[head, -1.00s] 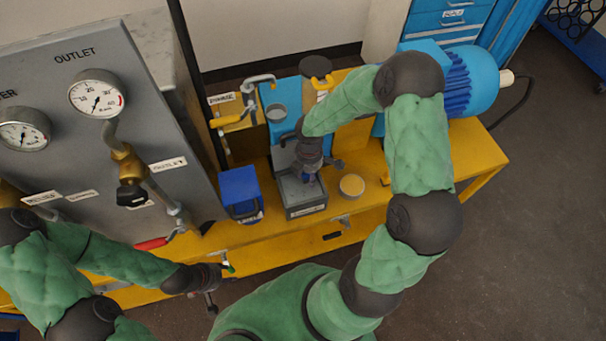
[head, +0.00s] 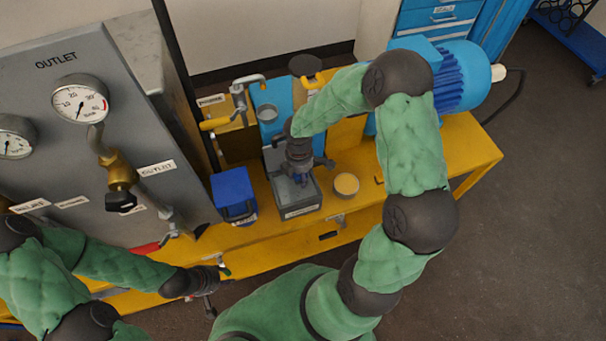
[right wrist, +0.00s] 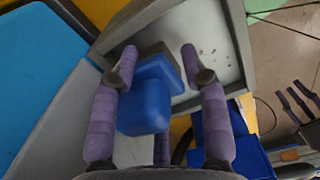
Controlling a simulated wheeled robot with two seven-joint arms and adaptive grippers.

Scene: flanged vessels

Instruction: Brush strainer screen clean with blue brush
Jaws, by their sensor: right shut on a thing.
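My right gripper (head: 301,178) points down into a grey tray (head: 303,211) on the yellow bench. In the right wrist view its purple fingers (right wrist: 160,62) are shut on the blue brush (right wrist: 145,108). A grey-brown part at the brush's far end lies between the fingertips; I cannot tell whether it touches the surface below. The grey tray (right wrist: 238,40) has a pale inner surface with several dark specks. I cannot make out the strainer screen for certain. My left gripper (head: 212,278) hangs at the bench's front edge, apart from the tray; its fingers are too small to read.
A blue bin (head: 233,192) stands left of the tray and a round yellow-topped dish (head: 346,184) right of it. Behind are a grey cup (head: 267,112) and pipes with a yellow handle (head: 215,123). A gauge panel (head: 75,150) stands left.

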